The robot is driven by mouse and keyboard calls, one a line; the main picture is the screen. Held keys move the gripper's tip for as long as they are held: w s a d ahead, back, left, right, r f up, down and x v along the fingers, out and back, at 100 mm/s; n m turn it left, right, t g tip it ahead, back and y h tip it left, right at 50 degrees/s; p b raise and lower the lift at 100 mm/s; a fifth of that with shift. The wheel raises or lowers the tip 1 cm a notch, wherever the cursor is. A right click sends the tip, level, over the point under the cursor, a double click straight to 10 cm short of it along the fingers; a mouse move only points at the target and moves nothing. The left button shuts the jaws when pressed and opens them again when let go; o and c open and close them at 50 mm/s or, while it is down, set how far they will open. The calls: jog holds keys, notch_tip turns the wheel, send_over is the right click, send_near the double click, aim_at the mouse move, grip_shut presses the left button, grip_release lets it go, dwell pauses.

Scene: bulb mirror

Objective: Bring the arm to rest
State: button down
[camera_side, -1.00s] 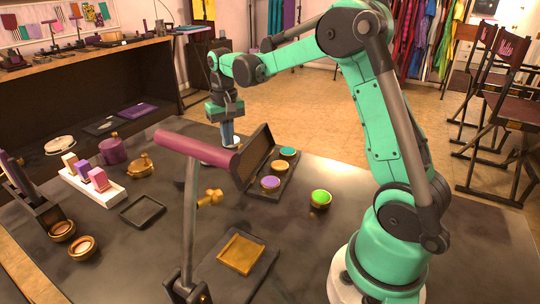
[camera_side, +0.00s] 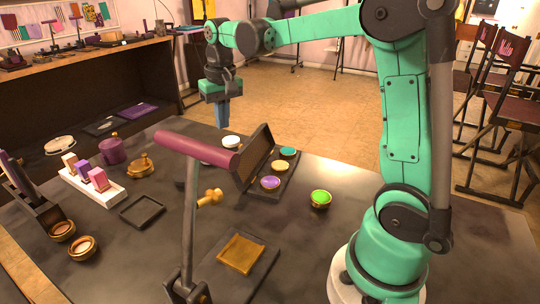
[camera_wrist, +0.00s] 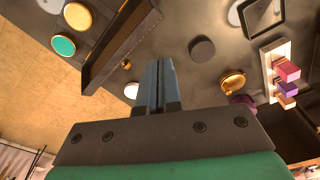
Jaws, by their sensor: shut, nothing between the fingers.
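My gripper (camera_side: 222,117) is in the air near the far edge of the dark table (camera_side: 330,260). Its blue fingers point down and are pressed together with nothing between them. In the wrist view the shut fingers (camera_wrist: 158,85) stand over the table, and they touch nothing that I can see. Below the gripper in the side view, a small white-topped cup (camera_side: 231,142) stands on the table, apart from the fingers.
An open dark case (camera_side: 253,160) with several coloured pots and a maroon-headed lamp (camera_side: 195,151) stand near the middle. A green pot (camera_side: 320,198) is near my base. A white tray (camera_side: 115,194) with coloured blocks is at left. Chairs stand at right.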

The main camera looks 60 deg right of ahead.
jog(key=s+a+f+n+t, duration=0.2)
jog(key=s+a+n+t, duration=0.3)
jog(key=s+a, duration=0.5)
jog(key=shift+a+t, duration=0.4)
jog(key=shift+t, duration=0.1)
